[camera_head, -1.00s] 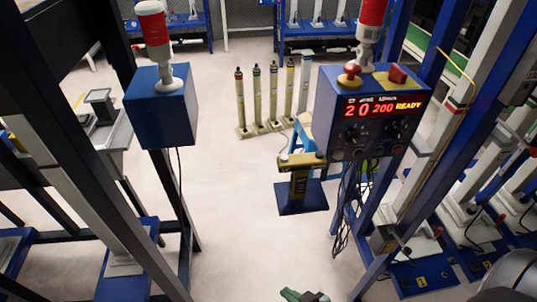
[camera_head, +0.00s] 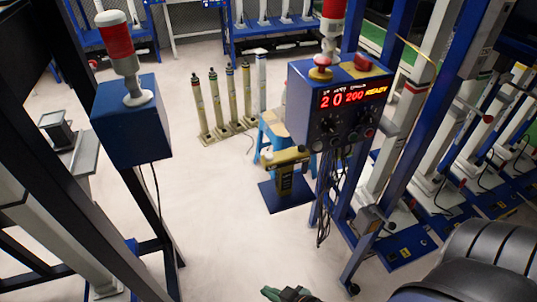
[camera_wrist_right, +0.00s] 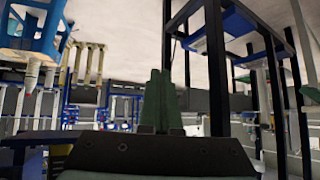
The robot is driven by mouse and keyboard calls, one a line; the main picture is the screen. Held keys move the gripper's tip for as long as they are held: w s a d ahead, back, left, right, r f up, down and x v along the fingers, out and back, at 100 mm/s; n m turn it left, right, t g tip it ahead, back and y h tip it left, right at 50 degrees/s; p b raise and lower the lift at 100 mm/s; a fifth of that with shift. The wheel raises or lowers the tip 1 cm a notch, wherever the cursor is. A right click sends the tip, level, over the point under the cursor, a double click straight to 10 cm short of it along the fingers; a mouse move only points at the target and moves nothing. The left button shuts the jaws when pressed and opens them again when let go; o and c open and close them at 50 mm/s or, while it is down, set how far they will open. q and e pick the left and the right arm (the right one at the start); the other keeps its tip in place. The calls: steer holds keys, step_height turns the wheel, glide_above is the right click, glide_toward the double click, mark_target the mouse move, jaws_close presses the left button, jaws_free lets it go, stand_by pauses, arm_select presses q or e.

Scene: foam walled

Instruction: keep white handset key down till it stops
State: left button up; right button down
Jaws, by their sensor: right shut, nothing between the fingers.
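I cannot make out a white handset key in either view. The blue control box (camera_head: 338,128) stands right of centre in the head view, with a red lit display reading "20 200 READY". Below the display are small knobs, and a red mushroom button (camera_head: 320,68) sits on top. Dark cables (camera_head: 325,195) hang under the box. My right gripper (camera_head: 287,293) only just shows at the bottom edge of the head view, well in front of the box. In the right wrist view its green fingers (camera_wrist_right: 160,98) are together and hold nothing. My left gripper is not in view.
A second blue box (camera_head: 130,120) with a red-and-white lamp stands at left on a dark frame. Several upright posts (camera_head: 230,95) and a blue stool (camera_head: 270,135) stand behind. Blue frame uprights crowd the right. The pale floor (camera_head: 215,225) between is clear.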

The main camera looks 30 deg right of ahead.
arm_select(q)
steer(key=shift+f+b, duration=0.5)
arm_select(e)
steer(key=w+d+r+n+t+y+b, duration=0.1)
steer(key=w+r+n+t, duration=0.25)
steer(key=w+r, duration=0.45)
steer(key=w+d+r+n+t+y, duration=0.1)
steer(key=w+r+n+t+y, duration=0.1)
steer(key=w+r+t, duration=0.4)
steer(key=w+a+r+n+g+y+b, duration=0.1)
steer(key=a+r+n+g+y, duration=0.25)
steer(key=r+n, duration=0.35)
steer(key=a+r+n+g+y+b, duration=0.1)
steer(key=a+r+n+g+y, duration=0.1)
steer(key=r+n+g+y, duration=0.4)
steer(key=w+a+r+n+g+y+b, duration=0.15)
steer(key=r+n+y, duration=0.25)
steer(key=r+n, duration=0.4)
arm_select(q)
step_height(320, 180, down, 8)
steer(key=b, duration=0.3)
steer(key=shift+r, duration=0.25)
arm_select(e)
steer(key=w+d+r+n+h, duration=0.1)
steer(key=d+r+n+h, duration=0.2)
steer(key=d+h, duration=1.2)
steer(key=d, duration=0.3)
steer(key=shift+w+r+t, duration=0.2)
steer(key=shift+w+t, duration=0.15)
